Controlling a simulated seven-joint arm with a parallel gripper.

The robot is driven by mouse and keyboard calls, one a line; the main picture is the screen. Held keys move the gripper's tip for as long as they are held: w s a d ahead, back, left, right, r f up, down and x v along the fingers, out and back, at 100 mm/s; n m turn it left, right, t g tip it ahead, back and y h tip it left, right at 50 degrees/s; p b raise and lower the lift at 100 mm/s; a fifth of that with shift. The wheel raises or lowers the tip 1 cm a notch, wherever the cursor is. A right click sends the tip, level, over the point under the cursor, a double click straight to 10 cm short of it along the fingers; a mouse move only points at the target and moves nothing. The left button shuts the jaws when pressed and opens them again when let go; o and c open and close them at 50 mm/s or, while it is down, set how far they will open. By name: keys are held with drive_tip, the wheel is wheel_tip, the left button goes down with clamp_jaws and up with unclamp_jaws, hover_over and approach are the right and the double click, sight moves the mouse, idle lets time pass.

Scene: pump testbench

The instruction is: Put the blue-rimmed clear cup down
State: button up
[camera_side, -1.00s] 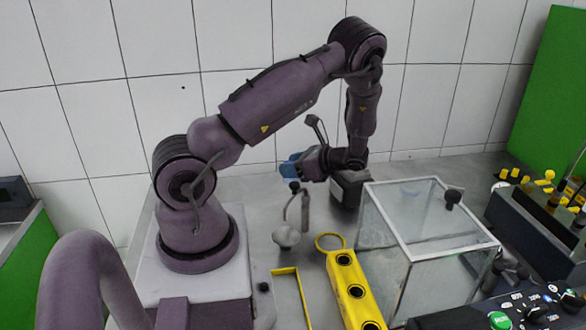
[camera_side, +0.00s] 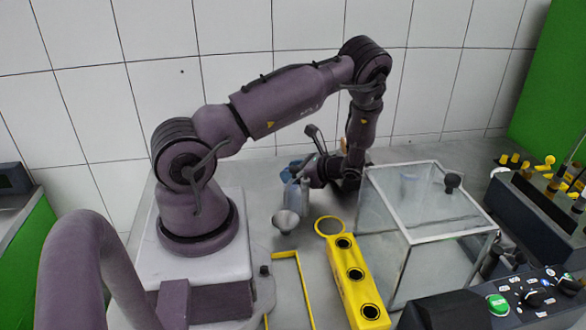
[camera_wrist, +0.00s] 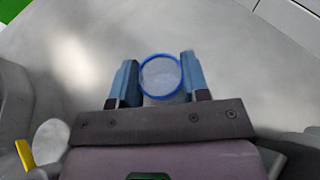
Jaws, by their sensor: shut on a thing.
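The blue-rimmed clear cup (camera_wrist: 161,76) sits between the two blue fingers of my gripper (camera_wrist: 160,78) in the wrist view, its round rim facing the camera. The fingers press on it from left and right. In the side view my gripper (camera_side: 293,170) is low over the grey table, behind the metal funnel. The cup is hard to make out there among the clear and grey shapes below the fingers. I cannot tell whether its base touches the table.
A metal funnel (camera_side: 287,223) stands just in front of my gripper. A yellow block with round holes (camera_side: 356,285) and a clear box with a white frame (camera_side: 408,236) stand to the right. In the wrist view, the table (camera_wrist: 160,28) beyond the cup is bare.

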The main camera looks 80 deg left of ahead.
drive_tip(key=shift+f, duration=0.6)
idle(0.3)
drive_tip(key=o, duration=1)
drive_tip(key=v, duration=0.3)
drive_tip(key=w+d+r+n+t+h, duration=0.2)
drive_tip(key=d+r+t, duration=0.2)
drive_tip(key=d+r, duration=0.5)
drive_tip(key=w+d+r+n+t+h, duration=0.1)
drive_tip(key=d+r+n+t+h, duration=0.3)
drive_tip(key=r, duration=0.8)
drive_tip(key=s+d+r+t, duration=0.1)
drive_tip(key=d+r+t, duration=0.1)
drive_tip(key=d+r, duration=0.1)
drive_tip(key=s+d+r+n+t+h, duration=0.1)
drive_tip(key=s+d+r+t, duration=0.1)
drive_tip(key=d, duration=0.4)
drive_tip(key=s+d+r+t+h, duration=0.1)
drive_tip(key=s+d+r+t, duration=0.1)
drive_tip(key=d+r+t, duration=0.2)
drive_tip(key=shift+s+d+r, duration=0.25)
drive_tip(key=shift+d+r, duration=0.1)
drive_tip(key=shift+r, duration=0.3)
